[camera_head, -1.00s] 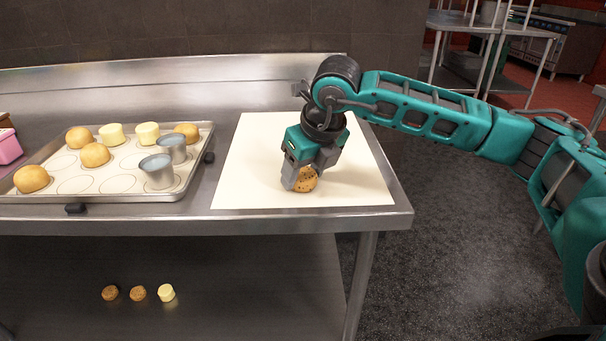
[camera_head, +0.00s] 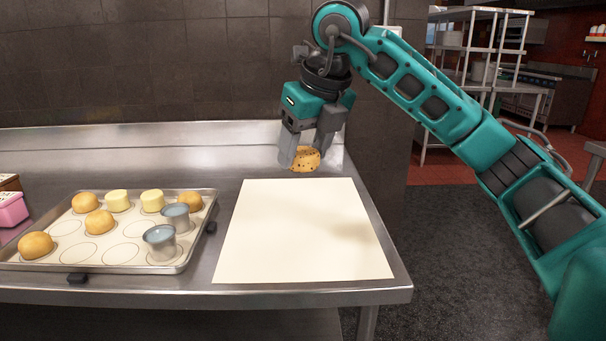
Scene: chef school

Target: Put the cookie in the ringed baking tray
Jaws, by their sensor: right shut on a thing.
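My right gripper (camera_head: 303,158) is shut on a round brown cookie (camera_head: 306,154) with dark specks. It holds the cookie in the air above the back part of the cream mat. The baking tray (camera_head: 186,256) lies on the left of the steel table, its liner printed with rings. Several golden buns (camera_head: 99,221), two pale yellow pieces (camera_head: 118,200) and two metal cups (camera_head: 160,241) stand on the tray. Some rings, such as those at the front middle, are empty. My left gripper is not in view.
The cream mat (camera_head: 300,235) is bare, on the right of the steel table (camera_head: 330,297). A pink box (camera_head: 12,210) stands at the left edge. A tiled wall rises behind the table.

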